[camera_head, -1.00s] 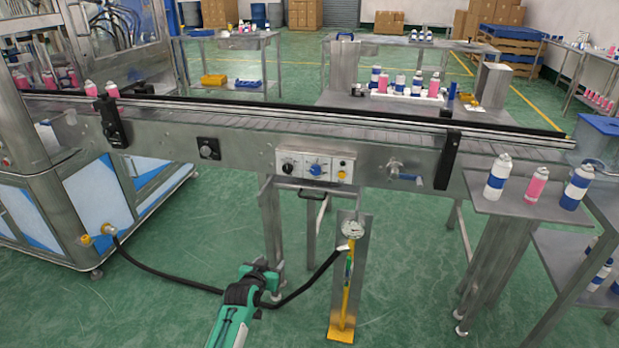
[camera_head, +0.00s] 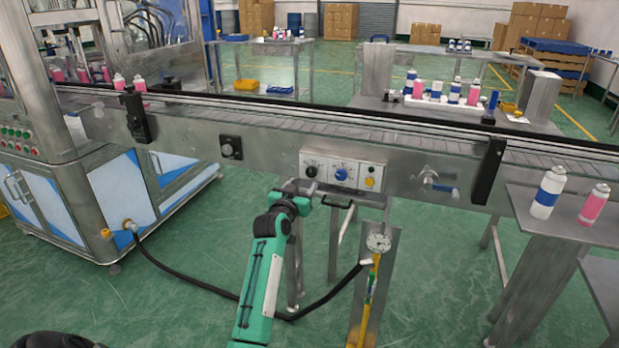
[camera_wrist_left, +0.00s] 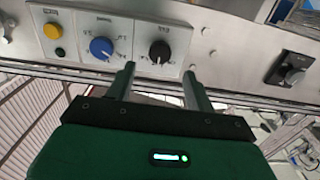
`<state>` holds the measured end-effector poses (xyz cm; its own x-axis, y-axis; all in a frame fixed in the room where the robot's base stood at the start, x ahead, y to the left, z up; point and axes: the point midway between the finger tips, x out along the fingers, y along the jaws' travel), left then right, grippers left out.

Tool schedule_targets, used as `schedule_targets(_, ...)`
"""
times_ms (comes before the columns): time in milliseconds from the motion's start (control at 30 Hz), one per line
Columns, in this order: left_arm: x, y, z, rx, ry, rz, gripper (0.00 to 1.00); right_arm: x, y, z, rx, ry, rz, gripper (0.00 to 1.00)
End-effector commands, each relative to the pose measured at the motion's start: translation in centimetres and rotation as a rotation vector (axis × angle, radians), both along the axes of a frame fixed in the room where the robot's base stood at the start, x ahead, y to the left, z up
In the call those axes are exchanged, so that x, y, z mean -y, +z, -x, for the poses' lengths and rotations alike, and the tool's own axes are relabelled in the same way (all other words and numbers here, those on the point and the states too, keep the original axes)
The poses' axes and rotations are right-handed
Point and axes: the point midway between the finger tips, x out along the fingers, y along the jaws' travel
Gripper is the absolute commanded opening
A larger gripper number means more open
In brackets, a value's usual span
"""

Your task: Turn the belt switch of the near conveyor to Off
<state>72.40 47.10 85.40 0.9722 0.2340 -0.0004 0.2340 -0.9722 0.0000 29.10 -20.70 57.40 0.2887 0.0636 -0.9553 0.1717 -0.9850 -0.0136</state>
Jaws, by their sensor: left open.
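The near conveyor (camera_head: 270,148) runs across the head view. Its front panel has a black knob (camera_head: 311,171), a blue knob (camera_head: 341,174) and a yellow button (camera_head: 370,182). Their labels are too small to read, so I cannot tell which knob is the belt switch. My left gripper (camera_head: 307,194) is just below the panel, under the black knob. In the left wrist view, the open, empty fingers (camera_wrist_left: 158,88) point at the panel. The black knob (camera_wrist_left: 159,52) lies ahead between them, apart; the blue knob (camera_wrist_left: 101,48) is left of them.
A separate black switch box (camera_head: 231,147) is on the conveyor side, left of the panel. A blue-handled crank (camera_head: 440,187) is to the right. Below are a gauge stand (camera_head: 379,243) and a black hose (camera_head: 190,286). Cans stand on a side table (camera_head: 562,228).

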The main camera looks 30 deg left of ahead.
Motion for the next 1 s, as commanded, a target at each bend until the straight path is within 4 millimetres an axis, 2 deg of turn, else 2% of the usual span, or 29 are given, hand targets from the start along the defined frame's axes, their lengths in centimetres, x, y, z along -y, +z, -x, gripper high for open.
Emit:
schedule_targets(200,-0.9,0.0,-3.7,0.001,0.0,0.002,0.54,0.0,0.5,0.2,0.005,0.0,-0.001,0.36)
schedule_targets(400,-1.4,0.0,-5.8,0.0,0.0,0.001,0.54,0.1,1.0,0.2,0.01,0.001,-0.001,0.36)
schedule_targets(833,-1.6,0.0,-6.5,0.0,0.0,0.0,0.54,0.1,1.3,0.3,0.013,0.0,-0.001,0.36)
schedule_targets(867,-1.6,0.0,-6.5,0.0,0.0,0.0,0.5,0.1,1.3,0.3,0.013,0.0,-0.001,0.36)
schedule_targets(1000,-1.6,0.0,-6.5,0.0,0.0,0.0,0.22,0.1,1.3,0.3,0.013,0.0,-0.001,0.36)
